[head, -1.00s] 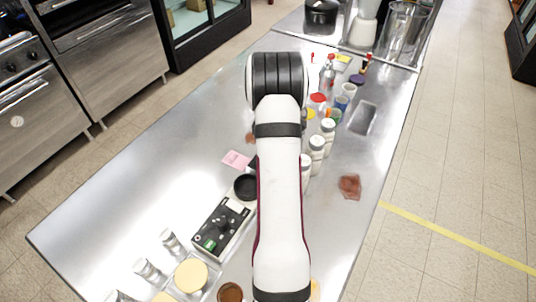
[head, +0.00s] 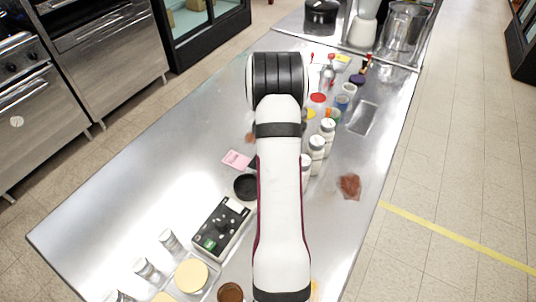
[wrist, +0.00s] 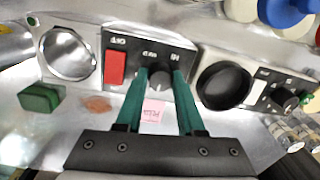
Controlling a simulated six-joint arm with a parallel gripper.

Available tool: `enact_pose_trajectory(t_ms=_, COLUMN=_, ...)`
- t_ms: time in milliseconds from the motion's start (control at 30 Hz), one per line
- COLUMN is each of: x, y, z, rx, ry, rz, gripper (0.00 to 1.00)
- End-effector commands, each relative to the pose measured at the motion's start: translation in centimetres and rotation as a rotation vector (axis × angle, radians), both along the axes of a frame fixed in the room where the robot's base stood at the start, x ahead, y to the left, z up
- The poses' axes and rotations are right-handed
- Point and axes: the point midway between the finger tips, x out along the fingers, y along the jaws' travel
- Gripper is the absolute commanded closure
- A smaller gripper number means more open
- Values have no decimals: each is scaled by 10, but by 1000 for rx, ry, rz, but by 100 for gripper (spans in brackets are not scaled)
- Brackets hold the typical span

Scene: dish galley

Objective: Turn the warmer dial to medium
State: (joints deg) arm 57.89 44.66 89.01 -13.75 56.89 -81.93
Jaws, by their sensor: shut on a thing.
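The warmer's control panel (wrist: 126,48) is dark and stands in the upper middle of the wrist view. It carries a red switch and white lettering that appears upside down, with OFF at left, MED in the middle and HI at right. I cannot make out where the dial points. In the head view my arm hides the gripper, the dial and nearly all of the warmer.
A black round dish (head: 246,187) and a black control box (head: 221,227) with a knob stand beside the warmer. A pink note (head: 236,159) lies near it. White-lidded jars (head: 317,146) stand right of my arm. The steel counter's left side (head: 140,165) is clear.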

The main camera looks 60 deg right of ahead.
Motion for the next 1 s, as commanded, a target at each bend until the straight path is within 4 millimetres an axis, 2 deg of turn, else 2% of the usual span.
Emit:
enact_pose_trajectory(t_ms=267, x=0, y=0, z=1, rx=1, ry=0, rz=-199, gripper=100)
enact_pose_trajectory(t_ms=1000, x=-1, y=1, z=1, rx=1, ry=0, rz=-903, gripper=100)
